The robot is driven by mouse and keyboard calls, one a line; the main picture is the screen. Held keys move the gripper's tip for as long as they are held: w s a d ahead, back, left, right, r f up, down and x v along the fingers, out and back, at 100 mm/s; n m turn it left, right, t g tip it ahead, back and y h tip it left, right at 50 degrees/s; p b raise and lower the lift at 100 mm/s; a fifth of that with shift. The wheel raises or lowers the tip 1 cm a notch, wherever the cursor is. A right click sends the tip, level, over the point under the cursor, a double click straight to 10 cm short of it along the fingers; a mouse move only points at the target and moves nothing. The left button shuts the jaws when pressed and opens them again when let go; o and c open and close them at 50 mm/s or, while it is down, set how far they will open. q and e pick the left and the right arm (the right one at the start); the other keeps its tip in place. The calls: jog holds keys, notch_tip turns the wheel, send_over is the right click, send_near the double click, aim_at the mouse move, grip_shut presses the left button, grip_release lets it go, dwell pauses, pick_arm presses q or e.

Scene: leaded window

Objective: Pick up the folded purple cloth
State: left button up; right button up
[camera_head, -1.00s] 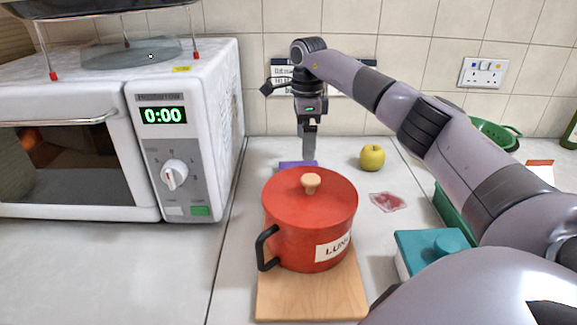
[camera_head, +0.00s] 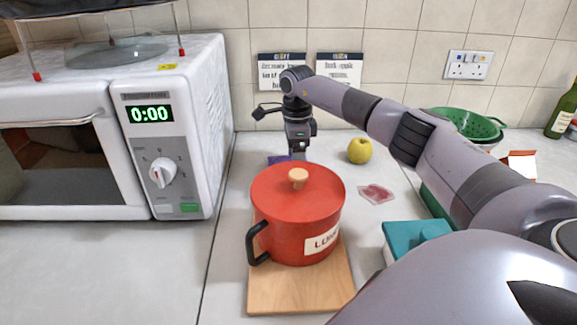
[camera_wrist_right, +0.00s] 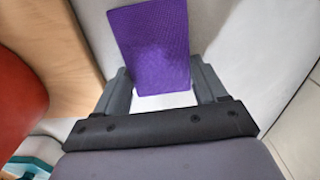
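The folded purple cloth (camera_head: 279,161) lies on the counter behind the red pot, mostly hidden by the pot and my right gripper in the head view. In the right wrist view the cloth (camera_wrist_right: 155,48) is a flat purple rectangle extending past the fingertips. My right gripper (camera_wrist_right: 163,84) is open, one finger on each side of the cloth's near end. I cannot tell whether the fingers touch it. In the head view my right gripper (camera_head: 298,153) points down just behind the pot. My left gripper is not in view.
The red pot (camera_head: 298,215) stands on a wooden board (camera_head: 300,290) in front of the cloth. A microwave (camera_head: 170,140) is to the left. A yellow apple (camera_head: 359,151), red stain (camera_head: 376,194), teal-lidded box (camera_head: 402,238) and green colander (camera_head: 465,123) are to the right.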

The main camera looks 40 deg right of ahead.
dwell(0.3)
notch_tip(320, 180, up, 20)
jog(key=p, duration=0.1)
dwell(0.4)
